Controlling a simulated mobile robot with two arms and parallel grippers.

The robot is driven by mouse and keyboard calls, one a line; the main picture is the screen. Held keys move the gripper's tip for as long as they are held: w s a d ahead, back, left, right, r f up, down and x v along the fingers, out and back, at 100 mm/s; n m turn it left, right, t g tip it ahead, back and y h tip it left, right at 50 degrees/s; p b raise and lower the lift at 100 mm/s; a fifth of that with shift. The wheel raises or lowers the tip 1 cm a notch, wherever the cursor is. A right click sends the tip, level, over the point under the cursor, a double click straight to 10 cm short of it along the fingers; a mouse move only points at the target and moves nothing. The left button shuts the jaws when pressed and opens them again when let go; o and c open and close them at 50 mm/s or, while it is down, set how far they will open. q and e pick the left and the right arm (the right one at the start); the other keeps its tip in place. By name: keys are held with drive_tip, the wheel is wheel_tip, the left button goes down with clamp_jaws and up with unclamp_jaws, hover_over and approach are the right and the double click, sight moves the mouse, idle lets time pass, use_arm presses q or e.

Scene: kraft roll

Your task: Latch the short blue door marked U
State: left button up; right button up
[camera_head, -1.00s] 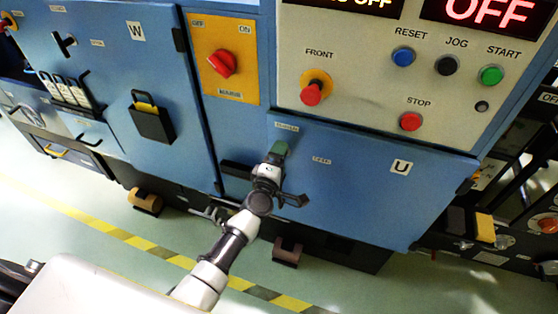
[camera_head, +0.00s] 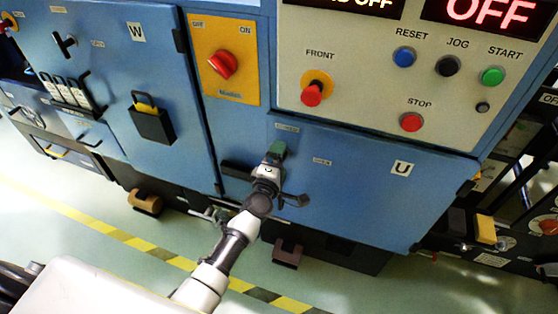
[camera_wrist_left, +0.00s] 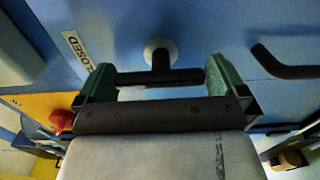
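The short blue door marked U (camera_head: 355,205) sits below the control panel and looks flush with the machine front. My left gripper (camera_head: 276,154) is at the door's upper left, beside its label, and hides the latch there. In the left wrist view, a black latch bar (camera_wrist_left: 160,77) on a round pale base lies lengthwise between the green fingers of my left gripper (camera_wrist_left: 160,80). The fingers are wide apart, at the bar's two ends; whether they press on it cannot be told. A CLOSED label (camera_wrist_left: 76,50) is at upper left. My right gripper is not in view.
A black handle (camera_wrist_left: 285,63) projects from the door beside my gripper. A dark bracket (camera_head: 237,170) is left of it. Above are the red mains switch (camera_head: 223,65) and the red FRONT button (camera_head: 312,94). The tall door W (camera_head: 115,75) is at left. Striped floor lies below.

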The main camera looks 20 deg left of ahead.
use_arm(q)
drive_tip(key=s, duration=1.1)
drive_tip(key=shift+a, duration=0.2)
drive_tip(key=s+f+m+g+p, duration=0.1)
drive_tip(key=s+f+m+g, duration=0.25)
drive_tip(key=f, duration=0.45)
drive_tip(key=s+f+m+g+h+p, duration=0.15)
drive_tip(key=s+f+m, duration=0.3)
drive_tip(key=f, duration=0.45)
drive_tip(key=s+f+m+g, duration=0.3)
drive_tip(key=s+f, duration=0.2)
drive_tip(key=f, duration=0.3)
drive_tip(key=s+a+f+m+g, duration=0.2)
drive_tip(key=s+f+m+g, duration=0.1)
drive_tip(key=s, duration=0.6)
drive_tip(key=s+a+f+m+g+y+p, duration=0.1)
drive_tip(key=s+f+m+g, duration=0.2)
drive_tip(key=s+f, duration=0.3)
drive_tip(key=s+a+f+m+g+y, duration=0.1)
drive_tip(key=s+a+f+m+g, duration=0.1)
drive_tip(key=s, duration=1.1)
wheel_tip(320, 180, down, 2)
drive_tip(key=shift+a+f+m+g+p, duration=0.2)
drive_tip(key=shift+a+m+g+p, duration=0.1)
drive_tip(key=shift+m+g, duration=0.3)
